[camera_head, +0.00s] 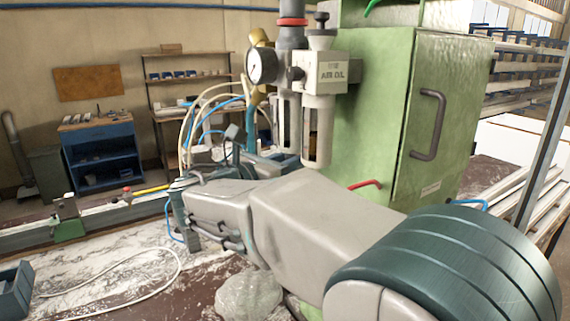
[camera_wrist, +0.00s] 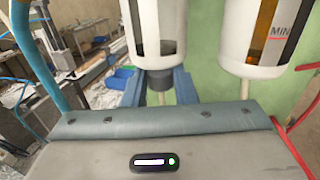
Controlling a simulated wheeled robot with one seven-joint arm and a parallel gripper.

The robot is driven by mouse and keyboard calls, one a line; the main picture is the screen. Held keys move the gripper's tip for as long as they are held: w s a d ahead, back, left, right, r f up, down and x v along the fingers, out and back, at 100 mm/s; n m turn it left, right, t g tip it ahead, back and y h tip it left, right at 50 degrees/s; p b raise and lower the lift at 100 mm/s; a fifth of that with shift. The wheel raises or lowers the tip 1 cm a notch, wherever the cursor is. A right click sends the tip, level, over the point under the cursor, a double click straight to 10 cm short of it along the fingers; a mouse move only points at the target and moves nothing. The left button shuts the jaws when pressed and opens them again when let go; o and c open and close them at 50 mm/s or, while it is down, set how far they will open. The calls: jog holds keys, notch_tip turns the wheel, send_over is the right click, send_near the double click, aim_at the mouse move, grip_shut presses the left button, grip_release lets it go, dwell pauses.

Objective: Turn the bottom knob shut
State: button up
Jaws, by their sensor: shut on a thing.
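The air unit (camera_head: 332,72), grey and marked "AIR OIL", hangs at the front of the green cabinet with two clear-windowed bowls. In the wrist view the left bowl (camera_wrist: 145,12) ends in a dark grey bottom knob (camera_wrist: 158,78) with a thin pale tube below it. My gripper (camera_wrist: 158,86) has a blue finger on each side of this knob and is shut on it. A second white bowl (camera_wrist: 248,68) hangs to the right, apart from the fingers. In the head view the knob cannot be made out behind my arm.
The green cabinet (camera_head: 385,110) stands close behind the unit. Loose hoses (camera_head: 205,108) hang left of the unit, and a red hose (camera_wrist: 285,128) runs near my wrist's right side.

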jog(key=shift+d+n+t+y+b, duration=0.1)
jog(key=shift+n+t+y+b, duration=0.4)
jog(key=shift+n+t+y, duration=0.65)
jog(key=shift+g+y, duration=0.25)
jog(key=shift+y, duration=0.1)
jog(key=o, duration=1)
jog(key=shift+s, duration=0.1)
jog(key=b+v, duration=0.3)
jog(key=v, duration=1)
jog(key=shift+s+a+b, duration=0.25)
jog(key=shift+s+b, duration=0.05)
jog(key=shift+b, duration=0.05)
